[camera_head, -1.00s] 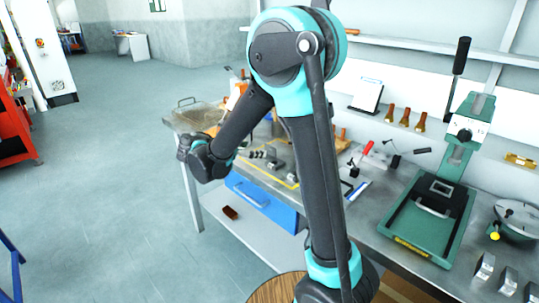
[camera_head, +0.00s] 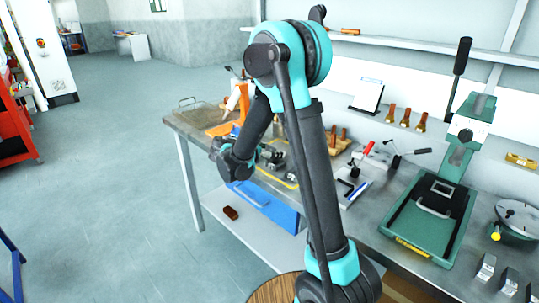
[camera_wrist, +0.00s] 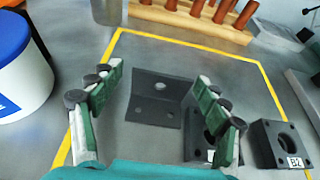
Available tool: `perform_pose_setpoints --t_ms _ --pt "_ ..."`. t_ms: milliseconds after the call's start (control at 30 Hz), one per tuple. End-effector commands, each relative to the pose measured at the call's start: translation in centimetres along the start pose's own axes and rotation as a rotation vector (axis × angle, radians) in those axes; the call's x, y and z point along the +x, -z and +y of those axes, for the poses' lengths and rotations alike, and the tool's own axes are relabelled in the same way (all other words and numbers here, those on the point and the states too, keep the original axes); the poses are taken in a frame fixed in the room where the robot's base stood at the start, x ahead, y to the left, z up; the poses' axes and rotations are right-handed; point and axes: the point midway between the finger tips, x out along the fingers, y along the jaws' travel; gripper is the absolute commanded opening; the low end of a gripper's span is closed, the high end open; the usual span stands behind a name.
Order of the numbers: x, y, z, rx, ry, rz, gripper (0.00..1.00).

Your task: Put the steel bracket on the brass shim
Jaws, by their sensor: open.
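A dark grey angle bracket with round holes, which looks like the steel bracket (camera_wrist: 152,108), stands on the grey bench top in the wrist view. My gripper (camera_wrist: 157,82) is open, its green-padded fingers on either side of the bracket in the picture. I cannot tell how high above it they are. The right finger partly hides a dark block with a large hole (camera_wrist: 197,143). In the head view my arm covers much of this part of the bench. I cannot pick out the brass shim with certainty in either view.
Yellow tape (camera_wrist: 195,47) frames the work area. A dark block marked with a label (camera_wrist: 284,142) stands at the right. A white and blue tub (camera_wrist: 22,70) is at the left, and a wooden peg rack (camera_wrist: 190,22) behind. A green press (camera_head: 432,215) stands further right.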

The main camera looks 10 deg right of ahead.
Motion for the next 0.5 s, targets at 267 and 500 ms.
perform_pose_setpoints --t_ms 267,500 --pt "-0.02 0.01 0.00 0.000 0.000 0.000 0.62" --pt "-0.03 0.01 -0.01 0.000 0.000 0.000 0.32"
